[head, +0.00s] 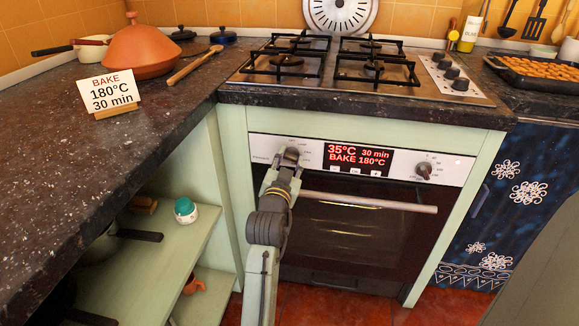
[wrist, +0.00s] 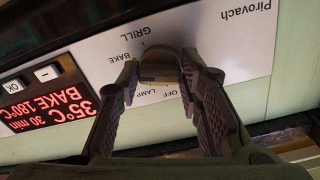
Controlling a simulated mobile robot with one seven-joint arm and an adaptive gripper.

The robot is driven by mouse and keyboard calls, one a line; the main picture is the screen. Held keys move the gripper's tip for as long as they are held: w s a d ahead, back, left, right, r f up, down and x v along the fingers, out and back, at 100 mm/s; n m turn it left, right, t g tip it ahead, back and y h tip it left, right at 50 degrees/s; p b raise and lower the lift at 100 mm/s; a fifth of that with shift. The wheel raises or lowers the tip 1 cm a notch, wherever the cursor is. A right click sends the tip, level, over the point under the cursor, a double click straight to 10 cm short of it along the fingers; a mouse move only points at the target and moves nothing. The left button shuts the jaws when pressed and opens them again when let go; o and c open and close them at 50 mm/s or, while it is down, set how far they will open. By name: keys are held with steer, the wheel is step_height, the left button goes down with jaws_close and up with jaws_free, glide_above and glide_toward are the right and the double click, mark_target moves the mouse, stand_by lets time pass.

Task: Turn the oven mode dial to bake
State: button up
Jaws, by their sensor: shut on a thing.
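The oven mode dial (wrist: 160,68) is a dark round knob at the left of the oven's white control panel (head: 450,165). My gripper (wrist: 158,82) is shut on it, one finger on each side. In the head view, my gripper (head: 289,160) reaches the panel from below and covers most of the dial. The wrist view is turned nearly upside down; the words BAKE, GRILL, LAMP and OFF are printed around the dial. Its pointer is not clear. The red display (head: 358,159) reads 35°C, 30 min, BAKE 180°C.
A second dial (head: 424,172) sits at the panel's right. The oven door handle (head: 370,201) runs below the panel. The hob (head: 330,70) is above. A card (head: 108,92) reading BAKE 180°C 30 min stands on the left worktop. Open shelves (head: 165,250) are at left.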

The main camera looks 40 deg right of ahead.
steer(key=shift+m+b, duration=0.6)
steer(key=shift+m, duration=0.5)
steer(key=o, duration=1.2)
steer(key=shift+c, duration=0.2)
